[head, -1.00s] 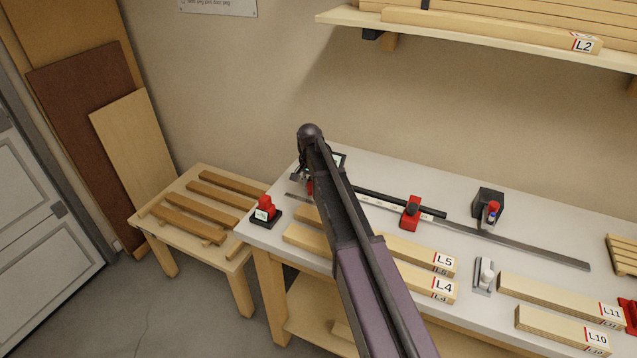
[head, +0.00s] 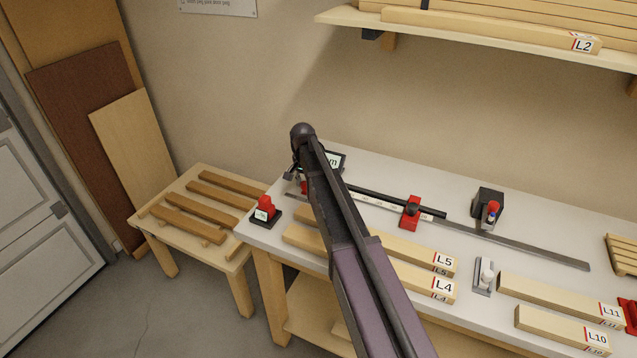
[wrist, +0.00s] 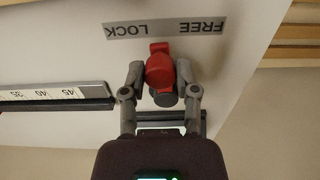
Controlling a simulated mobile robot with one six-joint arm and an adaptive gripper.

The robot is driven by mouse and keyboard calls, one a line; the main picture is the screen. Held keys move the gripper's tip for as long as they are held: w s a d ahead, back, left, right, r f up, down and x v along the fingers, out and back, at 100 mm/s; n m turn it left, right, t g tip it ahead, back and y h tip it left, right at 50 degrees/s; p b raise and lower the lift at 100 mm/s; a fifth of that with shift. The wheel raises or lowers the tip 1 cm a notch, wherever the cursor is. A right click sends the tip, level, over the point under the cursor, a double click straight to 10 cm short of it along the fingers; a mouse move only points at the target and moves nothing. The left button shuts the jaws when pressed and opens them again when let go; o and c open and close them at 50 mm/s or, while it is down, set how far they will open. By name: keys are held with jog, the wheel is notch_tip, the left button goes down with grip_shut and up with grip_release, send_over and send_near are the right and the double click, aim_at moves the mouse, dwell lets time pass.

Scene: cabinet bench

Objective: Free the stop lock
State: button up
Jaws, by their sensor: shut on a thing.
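The stop lock is a red lever (wrist: 160,68) with a dark grey round end, in the wrist view beside a plate (wrist: 165,28) reading FREE and LOCK, upside down in the picture. The lever stands between the two words; I cannot tell which it is set to. My gripper (wrist: 161,78) is shut on the red lever, with a grey finger on each side. In the head view a bit of red (head: 304,187) shows by my gripper at the bench's left end. My own arm hides much of that spot.
A ruler rail (wrist: 55,97) lies beside the lock. On the bench (head: 380,160) are a red clamp with a black knob (head: 411,212), a small screen (head: 333,160), a red-topped block (head: 265,210) and boards L5 (head: 415,252) and L4 (head: 415,280). A shelf (head: 480,38) hangs above.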

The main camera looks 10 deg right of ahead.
jog(key=shift+a, duration=0.1)
dwell(0.3)
jog(key=shift+w+a, duration=0.8)
jog(key=shift+w, duration=0.05)
jog(key=shift+w+a, duration=0.5)
jog(key=shift+w, duration=0.2)
jog(key=shift+w+a, duration=0.15)
jog(key=shift+w, duration=0.25)
dwell(1.1)
jog(key=o, duration=0.8)
jog(key=shift+c, duration=0.2)
